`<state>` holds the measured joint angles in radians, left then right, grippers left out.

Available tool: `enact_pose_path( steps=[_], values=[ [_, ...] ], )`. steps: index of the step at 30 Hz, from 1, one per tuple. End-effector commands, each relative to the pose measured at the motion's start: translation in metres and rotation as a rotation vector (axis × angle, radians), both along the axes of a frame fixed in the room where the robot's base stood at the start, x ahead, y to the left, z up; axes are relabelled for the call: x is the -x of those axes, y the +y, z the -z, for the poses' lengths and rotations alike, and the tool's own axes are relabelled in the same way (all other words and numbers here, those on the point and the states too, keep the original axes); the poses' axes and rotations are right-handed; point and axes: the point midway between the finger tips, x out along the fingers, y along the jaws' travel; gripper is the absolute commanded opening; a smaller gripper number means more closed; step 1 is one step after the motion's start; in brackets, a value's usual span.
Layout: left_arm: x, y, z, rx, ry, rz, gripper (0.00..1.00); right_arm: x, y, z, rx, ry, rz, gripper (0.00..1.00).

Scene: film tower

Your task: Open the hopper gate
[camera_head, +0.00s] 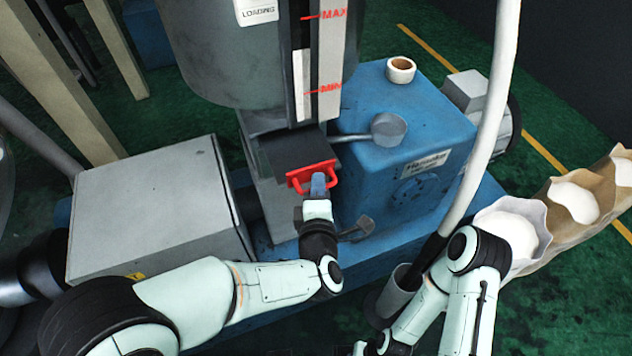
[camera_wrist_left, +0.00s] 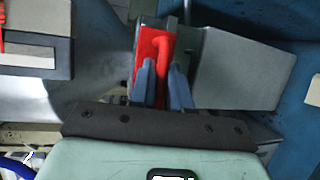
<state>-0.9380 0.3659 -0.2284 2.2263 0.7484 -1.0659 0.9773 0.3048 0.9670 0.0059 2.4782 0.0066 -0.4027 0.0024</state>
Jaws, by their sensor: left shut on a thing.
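The grey hopper (camera_head: 215,62) stands at the top centre of the head view, with a sight strip marked MAX and MIN. Below it is a dark gate plate (camera_head: 285,152) with a red handle (camera_head: 298,180) on its front. My left gripper (camera_head: 318,184) is shut on the red handle. In the left wrist view, the two blue-grey fingers (camera_wrist_left: 163,82) sit either side of the red handle bar (camera_wrist_left: 161,50). How far the gate stands out cannot be told. My right arm shows at the lower right of the head view; its fingers are not visible.
A grey box (camera_head: 145,205) stands left. A white hose (camera_head: 490,120) and open sacks (camera_head: 515,235) are at right.

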Motion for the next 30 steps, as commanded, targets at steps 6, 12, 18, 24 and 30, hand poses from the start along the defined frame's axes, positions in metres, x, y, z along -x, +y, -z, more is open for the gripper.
enact_pose_path(
  steps=[6,12,18,24,30],
  values=[
    [0.000,0.000,0.000,-0.001,0.000,0.001,0.38,0.000,0.000,0.000,0.000,0.000,0.000,0.42],
    [-0.001,0.000,0.000,0.000,0.000,0.000,0.38,0.000,0.000,0.000,0.000,0.001,0.000,0.42],
    [0.010,0.000,-0.002,0.001,0.000,0.004,0.38,0.000,0.000,0.000,0.000,0.000,0.000,0.42],
    [0.050,0.003,-0.010,0.002,0.000,0.006,0.38,0.000,0.000,0.001,0.000,-0.001,0.000,0.42],
    [0.093,0.007,-0.018,0.003,-0.001,0.004,0.38,0.000,0.000,0.001,0.000,-0.002,0.001,0.42]
  ],
)
